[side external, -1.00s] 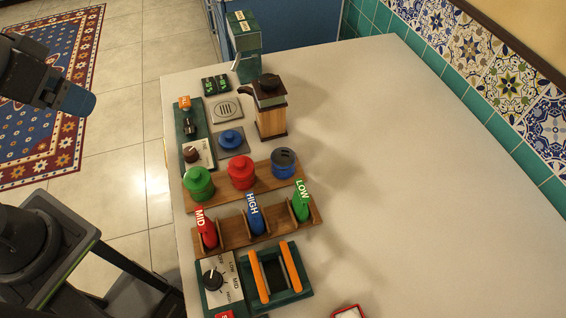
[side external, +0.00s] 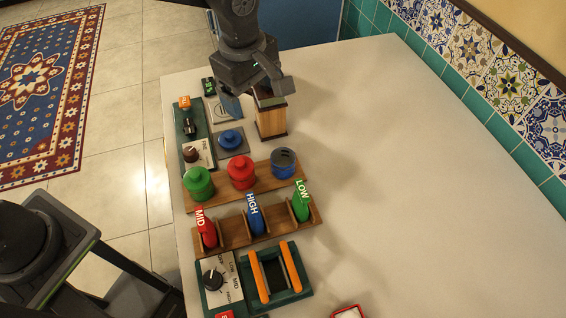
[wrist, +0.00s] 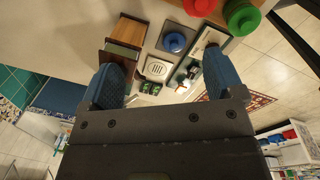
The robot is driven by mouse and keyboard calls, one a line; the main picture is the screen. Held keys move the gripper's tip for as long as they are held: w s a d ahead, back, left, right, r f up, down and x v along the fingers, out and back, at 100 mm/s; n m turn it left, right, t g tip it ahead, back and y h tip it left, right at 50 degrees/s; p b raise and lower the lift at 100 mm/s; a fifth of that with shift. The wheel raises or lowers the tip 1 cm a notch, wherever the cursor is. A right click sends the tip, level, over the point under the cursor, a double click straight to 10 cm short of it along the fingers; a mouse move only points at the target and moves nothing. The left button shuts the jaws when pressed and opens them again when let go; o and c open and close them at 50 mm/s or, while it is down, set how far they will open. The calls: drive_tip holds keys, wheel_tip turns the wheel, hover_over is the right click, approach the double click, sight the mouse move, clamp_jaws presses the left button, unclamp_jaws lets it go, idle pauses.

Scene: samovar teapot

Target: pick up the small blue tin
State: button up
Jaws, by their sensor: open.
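A small round blue item with a knob (side external: 231,139) sits low on a grey square plate; the wrist view shows it too (wrist: 173,42). A taller blue tin (side external: 284,163) with a dark, uneven top stands at the right end of a wooden board. I cannot tell for certain which of these is the small blue tin. My gripper (side external: 255,95) is open and empty above the back of the counter, behind both blue items. In the wrist view, its blue fingers stand wide apart (wrist: 165,80). It partly hides the wooden grinder-like box (side external: 271,122).
A green tin (side external: 199,183) and a red tin (side external: 241,172) share the wooden board (side external: 262,176). In front are a rack with labelled handles (side external: 254,222) and a green frame with orange bars (side external: 276,272). The counter's right side (side external: 400,180) is mostly clear.

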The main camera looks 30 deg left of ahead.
drive_tip(key=w+d+f+n, duration=0.1)
drive_tip(key=d+f+n, duration=0.2)
drive_tip(key=d+f, duration=0.3)
approach(281, 161)
drive_tip(key=shift+s+d+f+g, duration=0.4)
drive_tip(key=shift+s+d+f, duration=0.4)
drive_tip(key=shift+d+f, duration=0.2)
drive_tip(key=shift+w+a+f, duration=0.1)
drive_tip(key=shift+a+f, duration=0.05)
drive_tip(key=shift+f, duration=1.2)
drive_tip(key=shift+w+a+f, duration=0.1)
drive_tip(key=shift+a+f, duration=0.1)
drive_tip(key=shift+f, duration=1.15)
drive_tip(key=shift+c, duration=0.2)
drive_tip(key=c, duration=1)
drive_tip(key=shift+o, duration=0.2)
drive_tip(key=shift+r, duration=0.1)
